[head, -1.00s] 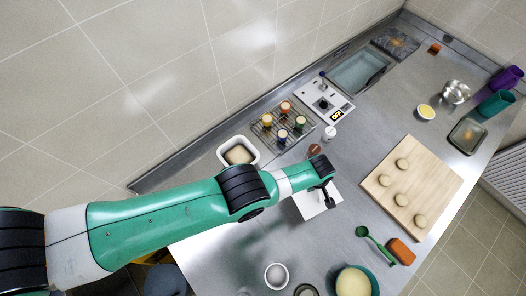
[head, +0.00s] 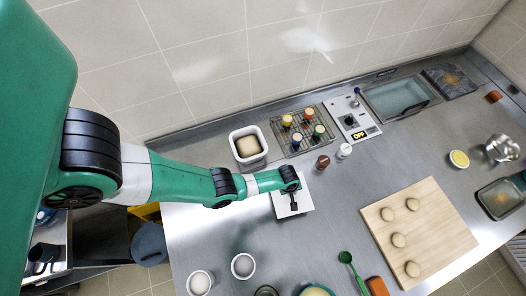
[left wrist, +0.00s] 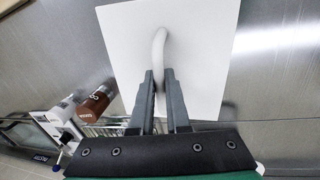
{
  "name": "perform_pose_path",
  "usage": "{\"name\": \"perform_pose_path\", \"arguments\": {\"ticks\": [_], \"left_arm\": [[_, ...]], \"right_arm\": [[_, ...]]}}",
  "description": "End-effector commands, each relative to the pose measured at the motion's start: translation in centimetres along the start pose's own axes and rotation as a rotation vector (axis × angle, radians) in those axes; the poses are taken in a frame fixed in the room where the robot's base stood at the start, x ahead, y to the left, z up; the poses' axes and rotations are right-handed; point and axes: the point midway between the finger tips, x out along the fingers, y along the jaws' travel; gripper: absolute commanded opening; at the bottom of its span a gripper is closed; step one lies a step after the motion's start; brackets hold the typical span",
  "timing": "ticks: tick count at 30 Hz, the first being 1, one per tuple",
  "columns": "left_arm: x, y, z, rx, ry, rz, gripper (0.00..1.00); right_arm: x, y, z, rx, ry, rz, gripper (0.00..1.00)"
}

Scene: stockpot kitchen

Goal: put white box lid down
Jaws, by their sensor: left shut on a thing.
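The white box lid (head: 305,204) is a flat white square with a curved handle (left wrist: 159,47). In the head view it is over the steel counter, in front of the brown jar; I cannot tell whether it touches the counter. My left gripper (head: 291,190) is above the lid. In the left wrist view its two fingers (left wrist: 160,85) are shut on the handle. The white box (head: 262,158) stands open behind and left of the lid, with a pale block (head: 248,146) inside. My right gripper is not in view.
Behind the lid stand a brown-red jar (head: 322,162), a white shaker (head: 345,150) and a wire rack (head: 316,146) with several small jars. A wooden board (head: 440,228) with dough rounds lies right. White cups (head: 243,265) stand in front. Counter around the lid is clear.

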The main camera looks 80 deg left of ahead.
Motion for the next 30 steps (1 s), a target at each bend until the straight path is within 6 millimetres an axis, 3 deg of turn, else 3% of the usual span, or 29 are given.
{"name": "perform_pose_path", "arguments": {"ticks": [1, 3, 6, 9, 15, 25, 30], "left_arm": [[0.6, -2.6, -1.2, -0.032, 0.006, -0.004, 0.0], [0.9, -5.5, -2.4, -0.069, 0.013, -0.003, 0.0], [0.9, -8.5, -3.3, -0.105, 0.02, -0.001, 0.0], [0.8, -10.2, -3.7, -0.126, 0.024, 0.002, 0.0], [1.0, -10.7, -3.8, -0.131, 0.026, 0.003, 0.0], [5.6, -11.6, -3.8, -0.13, 0.025, -0.001, 0.0], [5.7, -11.6, -3.8, -0.13, 0.025, 0.001, 0.0]], "right_arm": [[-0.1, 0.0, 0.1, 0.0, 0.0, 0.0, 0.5], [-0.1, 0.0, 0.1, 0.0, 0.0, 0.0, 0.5], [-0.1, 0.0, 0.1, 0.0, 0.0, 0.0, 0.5], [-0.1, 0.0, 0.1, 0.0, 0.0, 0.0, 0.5], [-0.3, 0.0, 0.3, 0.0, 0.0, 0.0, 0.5], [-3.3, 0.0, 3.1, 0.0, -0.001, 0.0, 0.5], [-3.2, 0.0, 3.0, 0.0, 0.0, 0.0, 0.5]]}}
